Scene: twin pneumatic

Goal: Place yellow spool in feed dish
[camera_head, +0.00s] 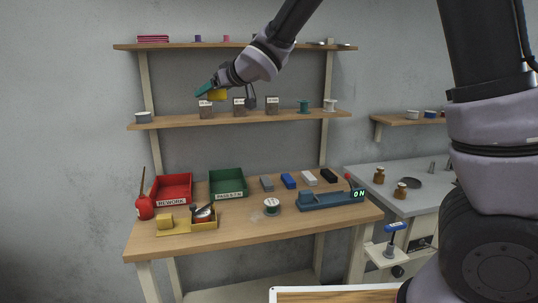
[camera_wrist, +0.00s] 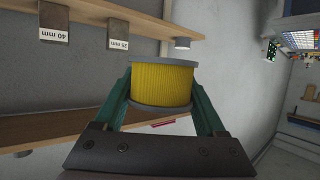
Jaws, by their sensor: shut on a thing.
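The yellow spool (camera_wrist: 162,82) has yellow winding between grey flanges. My gripper (camera_head: 210,93) is shut on it, with a teal finger on each side in the wrist view. In the head view, the yellow spool (camera_head: 217,95) is held in the air in front of the shelves, just above the left part of the lower shelf. I cannot tell for certain which thing is the feed dish. A dark shallow dish (camera_head: 412,182) sits on the grey bench at right, and a faint clear round thing (camera_head: 257,216) lies on the wooden table.
The lower shelf (camera_head: 175,121) carries labelled blocks (camera_head: 239,105), a green spool (camera_head: 303,106) and a white spool (camera_head: 330,105). Brass weights (camera_head: 400,190) stand near the dark dish.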

